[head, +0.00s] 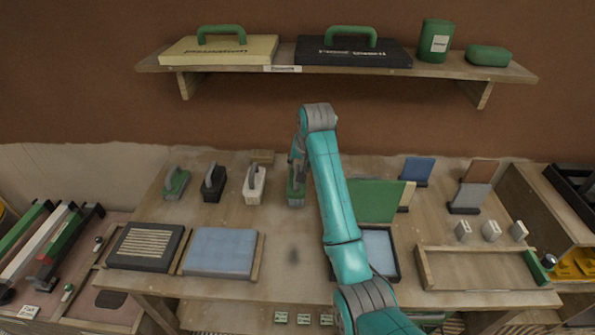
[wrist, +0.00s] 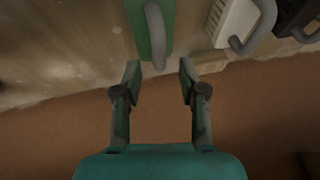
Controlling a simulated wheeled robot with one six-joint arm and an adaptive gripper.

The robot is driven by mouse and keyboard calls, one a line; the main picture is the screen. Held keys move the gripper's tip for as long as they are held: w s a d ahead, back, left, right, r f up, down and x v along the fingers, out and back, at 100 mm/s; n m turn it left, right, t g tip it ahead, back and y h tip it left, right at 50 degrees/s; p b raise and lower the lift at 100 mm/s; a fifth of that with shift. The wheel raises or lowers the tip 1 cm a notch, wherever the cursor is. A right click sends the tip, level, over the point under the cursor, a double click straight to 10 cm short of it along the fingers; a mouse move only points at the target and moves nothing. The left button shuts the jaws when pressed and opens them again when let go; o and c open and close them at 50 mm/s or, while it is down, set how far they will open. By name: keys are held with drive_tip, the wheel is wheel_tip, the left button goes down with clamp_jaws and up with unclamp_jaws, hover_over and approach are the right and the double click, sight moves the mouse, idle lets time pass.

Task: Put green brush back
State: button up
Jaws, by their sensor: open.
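A green brush (head: 296,196) with a grey handle stands at the back of the workbench, right of the white one and partly hidden by my arm. In the wrist view the green brush (wrist: 136,22) lies just beyond my fingertips, its handle end close to the gap between them. My gripper (head: 297,172) is over this brush; in the wrist view my gripper (wrist: 160,72) is open and nothing is held. Whether a finger touches the brush I cannot tell. Another green-based brush (head: 176,184) stands at the row's left end.
A black brush (head: 213,184) and a white brush (head: 254,186) stand left of my gripper. A blue pad (head: 220,252) and a ribbed tray (head: 146,247) lie in front. A green board (head: 375,202) stands close right. A loaded shelf (head: 330,66) hangs above.

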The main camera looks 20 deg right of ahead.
drive_tip(key=v, duration=0.6)
drive_tip(key=shift+r, duration=0.2)
drive_tip(key=shift+s, duration=0.1)
